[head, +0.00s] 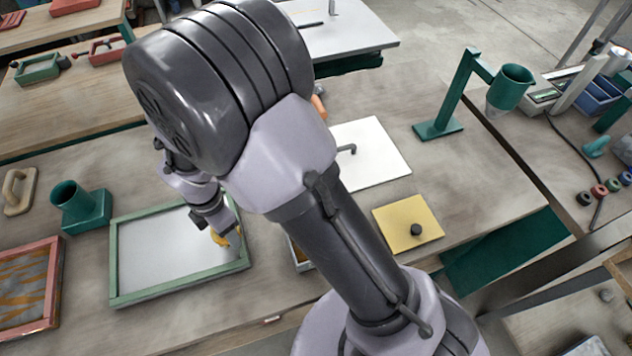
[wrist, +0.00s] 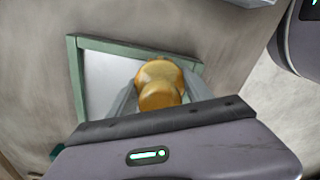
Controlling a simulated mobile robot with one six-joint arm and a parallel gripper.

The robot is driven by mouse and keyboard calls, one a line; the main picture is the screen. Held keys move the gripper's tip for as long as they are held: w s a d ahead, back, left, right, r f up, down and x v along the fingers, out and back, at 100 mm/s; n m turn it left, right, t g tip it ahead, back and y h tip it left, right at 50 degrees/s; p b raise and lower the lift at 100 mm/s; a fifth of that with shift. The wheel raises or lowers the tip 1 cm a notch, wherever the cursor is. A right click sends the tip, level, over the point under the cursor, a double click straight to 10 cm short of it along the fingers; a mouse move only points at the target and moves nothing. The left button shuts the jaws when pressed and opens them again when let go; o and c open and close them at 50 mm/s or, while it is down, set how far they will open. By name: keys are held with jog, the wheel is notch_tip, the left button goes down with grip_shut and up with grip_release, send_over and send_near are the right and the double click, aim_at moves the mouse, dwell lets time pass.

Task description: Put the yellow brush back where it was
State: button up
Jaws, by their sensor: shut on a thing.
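The yellow brush (head: 226,239) is in my gripper (head: 215,222), over the right part of a white panel with a green frame (head: 114,262). In the wrist view the brush (wrist: 159,83) sits between the two grey fingers of my gripper (wrist: 160,92), which are shut on it. The green frame (wrist: 75,82) shows beyond it. My gripper hides the brush's lower end in the wrist view, so I cannot tell whether it touches the panel.
A green cup holder (head: 78,207) and a wooden-handled float (head: 18,191) lie left of the frame. A red-framed panel (head: 52,290) is at the lower left. A white board (head: 370,152), a yellow plate with a black knob (head: 400,222) and a green funnel stand (head: 452,112) stand to the right.

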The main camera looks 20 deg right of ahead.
jog(key=w+d, duration=0.3)
jog(key=w+d+f+b, duration=0.1)
jog(key=w+d, duration=0.2)
jog(key=d, duration=0.1)
jog(key=w+d, duration=0.3)
jog(key=d, duration=0.1)
jog(key=shift+w+d+f+b, duration=0.15)
jog(key=shift+w+f+b, duration=0.15)
jog(key=shift+w+b, duration=0.1)
jog(key=shift+w+d+f, duration=0.1)
jog(key=shift+w+d, duration=0.3)
jog(key=shift+d, duration=0.1)
notch_tip(320, 180, down, 3)
jog(key=shift+f+b, duration=0.2)
jog(key=shift+b, duration=0.45)
jog(key=shift+s, duration=0.1)
jog(key=shift+f, duration=0.2)
jog(key=o, duration=1.3)
jog(key=shift+r, duration=0.1)
